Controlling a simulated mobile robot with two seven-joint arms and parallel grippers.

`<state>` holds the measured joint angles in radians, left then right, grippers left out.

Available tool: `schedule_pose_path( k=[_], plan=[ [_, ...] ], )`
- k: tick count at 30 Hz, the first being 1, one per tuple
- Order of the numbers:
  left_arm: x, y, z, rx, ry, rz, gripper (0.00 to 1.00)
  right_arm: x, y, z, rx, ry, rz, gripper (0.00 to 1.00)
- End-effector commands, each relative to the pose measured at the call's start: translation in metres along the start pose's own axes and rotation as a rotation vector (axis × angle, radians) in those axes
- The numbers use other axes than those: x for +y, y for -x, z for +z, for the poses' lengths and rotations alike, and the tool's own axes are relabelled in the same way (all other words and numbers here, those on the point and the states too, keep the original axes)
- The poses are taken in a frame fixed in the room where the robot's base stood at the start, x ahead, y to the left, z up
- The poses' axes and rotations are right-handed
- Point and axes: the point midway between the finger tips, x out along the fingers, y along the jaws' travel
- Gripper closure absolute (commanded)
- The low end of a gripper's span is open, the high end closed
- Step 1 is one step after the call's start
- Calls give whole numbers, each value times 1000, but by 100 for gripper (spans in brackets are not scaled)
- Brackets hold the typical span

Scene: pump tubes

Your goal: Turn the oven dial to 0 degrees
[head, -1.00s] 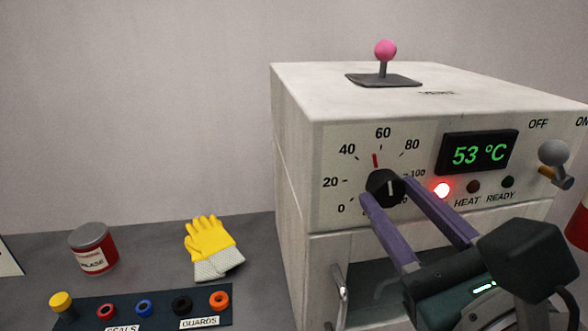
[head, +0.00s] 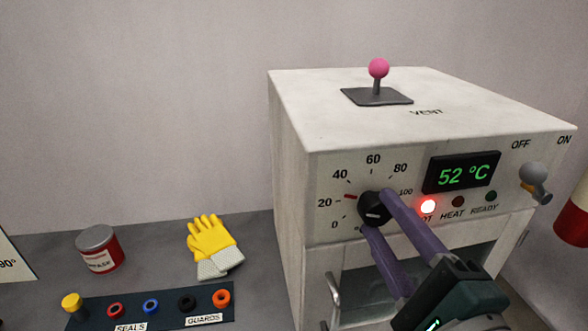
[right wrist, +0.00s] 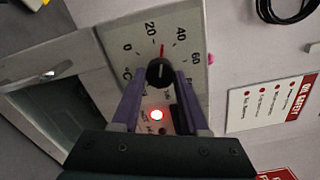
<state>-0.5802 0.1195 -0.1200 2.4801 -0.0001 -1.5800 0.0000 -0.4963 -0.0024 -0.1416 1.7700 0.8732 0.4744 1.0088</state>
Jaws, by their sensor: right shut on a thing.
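The oven dial (head: 373,209) is a black round knob on the oven's front panel, with a scale from 0 to 100 around it. Its red pointer mark (head: 350,196) sits a little above 20, between 20 and 40. My right gripper (head: 377,213) is shut on the dial, its purple fingers on opposite sides of the knob. In the right wrist view the dial (right wrist: 160,72) sits between the fingertips, with the red mark near 20. The oven display (head: 461,174) reads 52 °C. My left gripper is not in view.
A red lamp (head: 428,206) glows right of the dial. A toggle switch (head: 534,178) is further right, and a pink-knobbed vent lever (head: 378,69) is on top. The oven door handle (head: 334,300) is below.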

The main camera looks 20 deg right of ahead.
Motion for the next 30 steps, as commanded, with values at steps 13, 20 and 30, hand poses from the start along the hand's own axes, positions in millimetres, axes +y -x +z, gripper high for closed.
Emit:
schedule_pose_path(
  k=[13, 20, 30],
  plan=[
    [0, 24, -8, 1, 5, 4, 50, -3, 0, 1, 1, 424, 0, 100],
    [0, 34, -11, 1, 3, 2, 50, -4, 0, 1, 2, 642, -1, 100],
    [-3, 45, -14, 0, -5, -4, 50, -3, 0, 1, 2, 924, -1, 100]
  ],
)
